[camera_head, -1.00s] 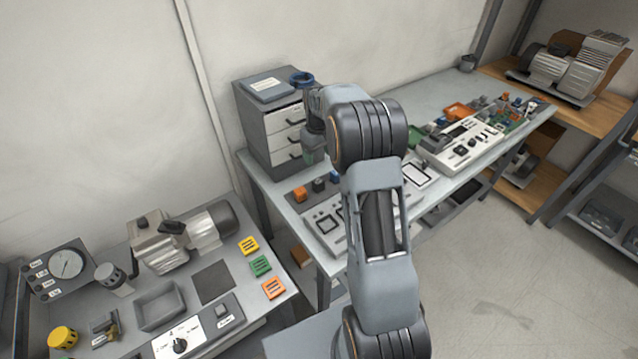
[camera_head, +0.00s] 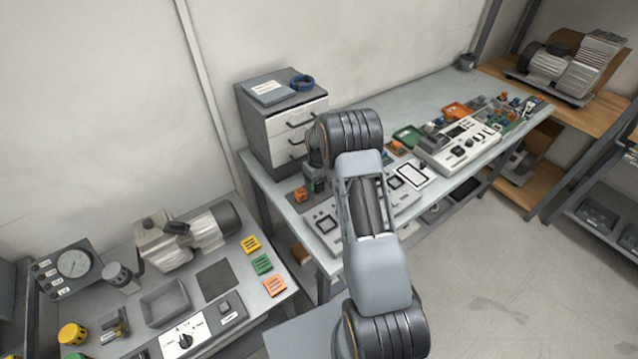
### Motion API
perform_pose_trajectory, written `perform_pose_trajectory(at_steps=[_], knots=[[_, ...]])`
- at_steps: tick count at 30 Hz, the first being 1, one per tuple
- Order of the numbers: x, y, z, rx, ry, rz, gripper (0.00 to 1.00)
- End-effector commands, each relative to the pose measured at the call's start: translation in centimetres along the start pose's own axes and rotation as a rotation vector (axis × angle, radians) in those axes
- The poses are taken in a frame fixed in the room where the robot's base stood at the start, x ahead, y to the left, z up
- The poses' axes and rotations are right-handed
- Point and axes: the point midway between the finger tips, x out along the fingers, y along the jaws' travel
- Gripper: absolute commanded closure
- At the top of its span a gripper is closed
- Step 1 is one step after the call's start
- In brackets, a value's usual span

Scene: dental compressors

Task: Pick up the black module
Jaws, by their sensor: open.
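My gripper (camera_head: 317,186) is low over the left part of the long bench, just right of a small orange module (camera_head: 301,195). My sensed-open jaws are small and partly blurred in this view. The black module stood between the orange and blue modules; my gripper and wrist now cover that spot, so I cannot make the black module out clearly. The blue module is hidden too. I cannot tell whether the fingers are around the black module or above it.
A console (camera_head: 458,146) and several small parts fill the bench's right side. A separate left table holds a motor unit (camera_head: 190,240).

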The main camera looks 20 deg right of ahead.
Motion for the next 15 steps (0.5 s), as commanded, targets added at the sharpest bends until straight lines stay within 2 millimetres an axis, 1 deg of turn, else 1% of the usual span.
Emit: perform_pose_trajectory(at_steps=[4, 11, 15], knots=[[0.84, -0.03, 0.01, 0.0, 0.0, 0.0, 0.32], [0.97, -0.03, 0.01, 0.0, 0.0, 0.0, 0.32], [0.96, -0.03, 0.01, 0.0, 0.0, 0.0, 0.44]])
